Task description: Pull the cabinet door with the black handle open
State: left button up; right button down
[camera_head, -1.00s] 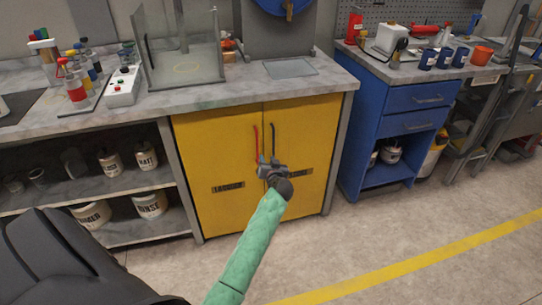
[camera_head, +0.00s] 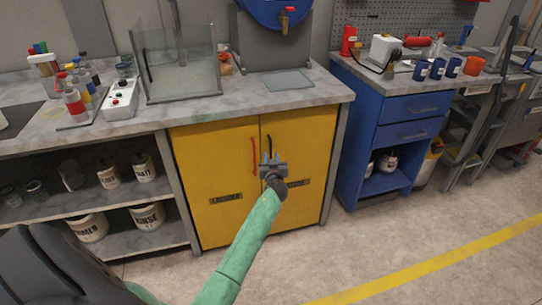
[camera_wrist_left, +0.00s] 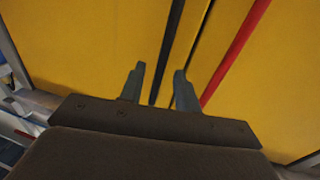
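The yellow cabinet (camera_head: 215,160) has two doors, both shut. The right door (camera_head: 308,150) carries the vertical black handle (camera_head: 269,141), and the left door carries the red handle (camera_head: 254,155). My left gripper (camera_head: 270,157) is in front of the black handle's lower part, fingers pointing at the door. In the left wrist view the gripper (camera_wrist_left: 158,72) is open, and the black handle (camera_wrist_left: 171,48) runs down toward the gap between its fingers; I cannot tell whether they touch. The red handle (camera_wrist_left: 238,50) passes outside the right-hand finger. My right gripper is not in view.
The grey worktop (camera_head: 240,97) lies above the cabinet. Open shelves (camera_head: 115,190) with labelled pots stand to the left, and a blue drawer unit (camera_head: 358,150) to the right. The floor (camera_head: 375,235) in front and to the right is clear, with a yellow line.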

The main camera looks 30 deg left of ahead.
pick_arm(q)
jog(key=shift+w+a, duration=0.45)
jog(key=shift+w, duration=0.1)
grip_shut()
